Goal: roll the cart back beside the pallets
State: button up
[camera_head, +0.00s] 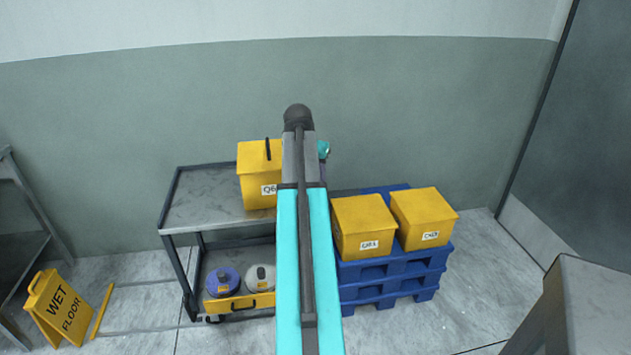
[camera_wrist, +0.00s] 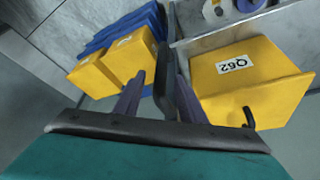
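The cart (camera_head: 208,205) is a grey metal frame with two shelves, standing against the green wall. Blue pallets (camera_head: 392,283) are stacked at its right, close to its right end; my arm hides that end in the head view. In the wrist view the pallets (camera_wrist: 104,38) are at upper left and a grey part of the cart (camera_wrist: 228,37) at upper right. My gripper (camera_wrist: 161,68) points down with its purple fingers apart, one on each side of a dark bar (camera_wrist: 165,55) at the cart's end. A gap shows beside the left finger.
A yellow box marked Q62 (camera_head: 255,180) stands on the cart. A yellow tray (camera_head: 240,303) with two spools is on its lower shelf. Two yellow boxes (camera_head: 363,222) (camera_head: 422,213) sit on the pallets. A wet-floor sign (camera_head: 58,308) stands at left; a grey block (camera_head: 590,310) at right.

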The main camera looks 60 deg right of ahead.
jog(key=shift+v, duration=2.15)
